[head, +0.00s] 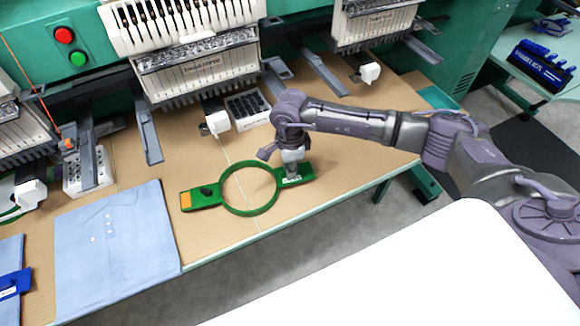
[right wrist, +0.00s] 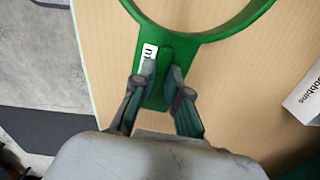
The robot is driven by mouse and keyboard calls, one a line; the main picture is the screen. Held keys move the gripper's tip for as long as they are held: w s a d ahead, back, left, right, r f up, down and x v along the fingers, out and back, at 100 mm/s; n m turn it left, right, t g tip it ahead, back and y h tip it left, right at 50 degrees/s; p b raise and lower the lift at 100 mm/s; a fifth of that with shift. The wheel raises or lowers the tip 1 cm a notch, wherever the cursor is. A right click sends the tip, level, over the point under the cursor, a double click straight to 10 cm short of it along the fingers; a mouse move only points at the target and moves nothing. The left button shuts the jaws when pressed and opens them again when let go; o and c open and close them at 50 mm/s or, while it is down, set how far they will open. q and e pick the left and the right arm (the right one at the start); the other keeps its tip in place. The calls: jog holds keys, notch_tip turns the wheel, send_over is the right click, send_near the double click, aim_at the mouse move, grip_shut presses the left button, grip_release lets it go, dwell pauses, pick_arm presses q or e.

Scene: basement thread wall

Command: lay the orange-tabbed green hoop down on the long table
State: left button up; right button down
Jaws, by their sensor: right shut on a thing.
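The green hoop (head: 227,206) is a ring with a flat arm on each side. Its left arm carries an orange tab (head: 186,201) and a black knob. It looks flat on or just above the long table (head: 331,168), near the front edge; I cannot tell whether it touches. My right gripper (head: 292,174) is shut on the hoop's right arm, beside a white label. In the right wrist view the two fingers (right wrist: 161,88) close on the green arm of the hoop (right wrist: 200,40). My left gripper is out of view.
A folded blue shirt (head: 116,240) lies left of the hoop. Embroidery machine heads (head: 198,72) stand behind, with grey arms reaching over the table. A box of black bobbins (head: 247,108) sits behind the hoop. The tabletop right of my gripper is clear.

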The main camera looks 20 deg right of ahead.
jog(key=shift+f, duration=0.15)
jog(key=c, duration=1.1)
grip_release()
notch_tip(320, 180, up, 12)
